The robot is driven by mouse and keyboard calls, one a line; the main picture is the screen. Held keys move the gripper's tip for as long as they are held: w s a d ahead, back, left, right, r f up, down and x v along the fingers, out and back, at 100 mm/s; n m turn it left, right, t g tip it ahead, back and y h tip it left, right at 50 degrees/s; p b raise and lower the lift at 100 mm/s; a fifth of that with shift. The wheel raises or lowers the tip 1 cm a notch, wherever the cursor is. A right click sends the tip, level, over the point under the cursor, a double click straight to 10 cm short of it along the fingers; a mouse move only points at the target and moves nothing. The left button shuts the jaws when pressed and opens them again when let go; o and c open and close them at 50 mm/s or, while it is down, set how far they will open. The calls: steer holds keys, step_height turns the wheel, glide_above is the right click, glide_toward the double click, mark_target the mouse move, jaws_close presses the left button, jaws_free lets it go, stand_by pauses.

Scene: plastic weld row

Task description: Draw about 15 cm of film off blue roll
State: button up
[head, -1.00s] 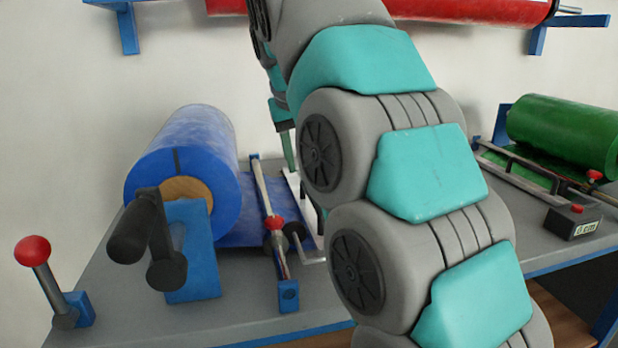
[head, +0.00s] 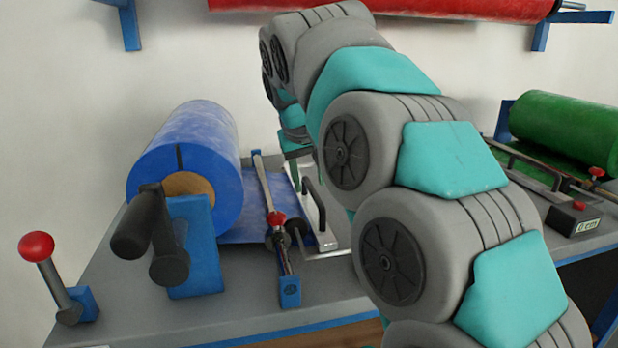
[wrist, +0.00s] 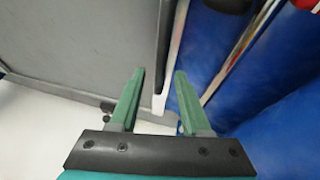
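The blue roll (head: 185,150) sits on a blue stand at the left of the bench in the head view. Its film (head: 255,205) lies flat to the right, under a slanted metal rod with a red knob (head: 277,219). Beside that is a pale bar with a black handle (head: 316,205). In the wrist view my gripper (wrist: 159,75) is open, its two green fingers apart with nothing between them. A dark upright handle (wrist: 163,45) shows just beyond the fingertips, and blue film (wrist: 240,85) lies to the right. In the head view my arm hides most of the gripper.
A crank handle (head: 150,235) and a red-knobbed lever (head: 45,265) stand at the front left. A green roll (head: 565,135) and a small box with a display (head: 574,218) are at the right. A red roll (head: 400,8) hangs on the wall above.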

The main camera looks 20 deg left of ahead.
jaws_close()
stand_by(1.3)
